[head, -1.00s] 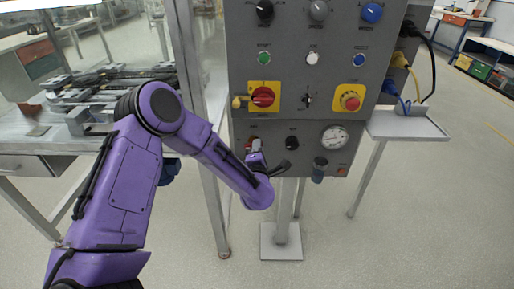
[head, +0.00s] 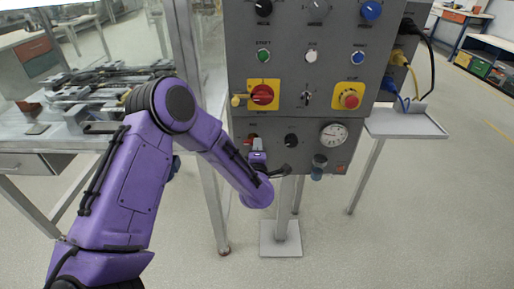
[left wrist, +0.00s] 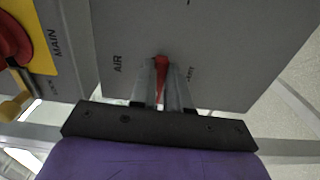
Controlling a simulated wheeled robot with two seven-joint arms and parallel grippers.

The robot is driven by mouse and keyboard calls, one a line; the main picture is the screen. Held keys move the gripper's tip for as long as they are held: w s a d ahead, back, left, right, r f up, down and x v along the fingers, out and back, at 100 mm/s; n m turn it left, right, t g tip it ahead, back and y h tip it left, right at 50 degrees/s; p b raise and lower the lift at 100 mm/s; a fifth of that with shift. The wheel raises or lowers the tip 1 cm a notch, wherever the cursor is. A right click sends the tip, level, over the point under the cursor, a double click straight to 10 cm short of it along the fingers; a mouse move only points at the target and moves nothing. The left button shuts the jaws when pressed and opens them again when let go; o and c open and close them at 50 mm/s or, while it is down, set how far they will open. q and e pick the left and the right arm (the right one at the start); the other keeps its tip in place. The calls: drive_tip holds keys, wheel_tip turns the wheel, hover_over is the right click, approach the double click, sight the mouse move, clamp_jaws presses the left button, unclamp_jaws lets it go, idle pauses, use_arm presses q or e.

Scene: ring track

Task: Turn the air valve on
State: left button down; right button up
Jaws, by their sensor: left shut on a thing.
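The red air valve handle (left wrist: 162,66) is in the left wrist view, on the grey panel beside the printed word AIR. My left gripper (left wrist: 161,82) is shut on it, one grey finger on each side, so only a narrow strip of red shows. In the head view the left gripper (head: 257,145) is at the lower left of the control panel (head: 290,75), and a bit of red (head: 248,141) shows beside its fingers. The handle's exact angle is hard to tell. My right gripper is not in view.
Above the valve is a red main switch (head: 262,95) on a yellow plate. A black knob (head: 291,140) and a pressure gauge (head: 333,135) lie to its right. A metal post (head: 190,60) stands close left of the panel. A small shelf (head: 407,123) is at right.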

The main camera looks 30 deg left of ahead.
use_arm(q)
drive_tip(key=c, duration=1.1)
unclamp_jaws()
drive_tip(key=b+v, duration=0.1)
drive_tip(key=v, duration=0.9)
drive_tip(key=shift+s, duration=0.35)
drive_tip(key=s+d+f+m+g+h+p, duration=0.1)
drive_tip(key=s+f+m+g+h, duration=0.2)
drive_tip(key=s+f+m, duration=0.35)
drive_tip(key=s+d+f+m+g+h+p, duration=0.1)
drive_tip(key=s+d+f+m+g+h, duration=0.15)
drive_tip(key=f+m, duration=0.55)
drive_tip(key=s+a+f+m+g+p, duration=0.1)
drive_tip(key=s+a+f+g, duration=0.1)
drive_tip(key=s, duration=0.8)
drive_tip(key=s+a+f+m+g+p, duration=0.1)
drive_tip(key=s+f+g, duration=0.3)
drive_tip(key=s, duration=0.6)
wheel_tip(320, 180, down, 3)
drive_tip(key=shift+s+a+r+m+h, duration=0.15)
drive_tip(key=shift+s+a+m+h, duration=0.2)
drive_tip(key=shift+s+a+m, duration=0.1)
